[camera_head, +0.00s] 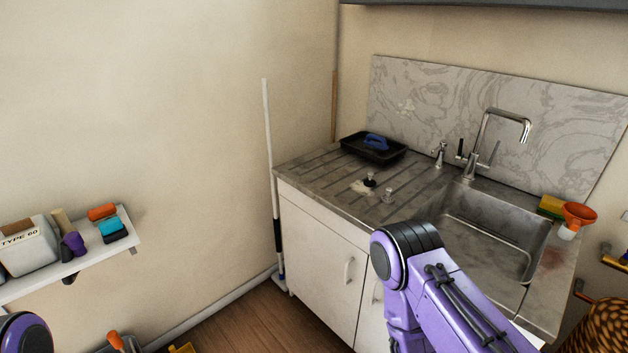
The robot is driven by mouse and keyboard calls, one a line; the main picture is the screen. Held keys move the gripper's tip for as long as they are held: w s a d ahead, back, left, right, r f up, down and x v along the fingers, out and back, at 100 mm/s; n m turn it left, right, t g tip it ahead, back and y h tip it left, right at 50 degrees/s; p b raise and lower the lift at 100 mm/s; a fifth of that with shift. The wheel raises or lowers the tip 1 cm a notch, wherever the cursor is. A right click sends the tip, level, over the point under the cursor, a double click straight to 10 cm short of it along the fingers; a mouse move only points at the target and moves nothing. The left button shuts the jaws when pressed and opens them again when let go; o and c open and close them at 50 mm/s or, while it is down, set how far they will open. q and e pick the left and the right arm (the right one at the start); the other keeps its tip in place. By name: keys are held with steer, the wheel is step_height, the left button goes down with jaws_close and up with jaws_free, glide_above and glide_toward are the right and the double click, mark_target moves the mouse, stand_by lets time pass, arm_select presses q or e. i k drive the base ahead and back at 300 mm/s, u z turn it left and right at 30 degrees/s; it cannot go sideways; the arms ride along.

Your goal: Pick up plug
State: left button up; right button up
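Two small items stand on the ribbed drainboard left of the sink. One is a dark-topped piece (370,180) on a pale patch. The other is a small silvery piece (388,195) just right of it. Either may be the plug; they are too small to tell. My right arm comes in from the lower right, in front of the cabinet and the sink's near edge, and its gripper is not seen. Only a rounded part of my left arm shows in the lower left corner; its gripper is out of view.
The metal sink (470,222) has a tall tap (482,145) behind it. A black tray (374,148) with a blue-handled item lies at the drainboard's back. An orange funnel (578,215) stands right of the sink. A wall shelf (40,276) holds several items at left.

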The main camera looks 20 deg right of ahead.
mark_target(370, 183)
steer(key=u, duration=0.45)
steer(key=i, duration=1.5)
steer(key=z, duration=2.65)
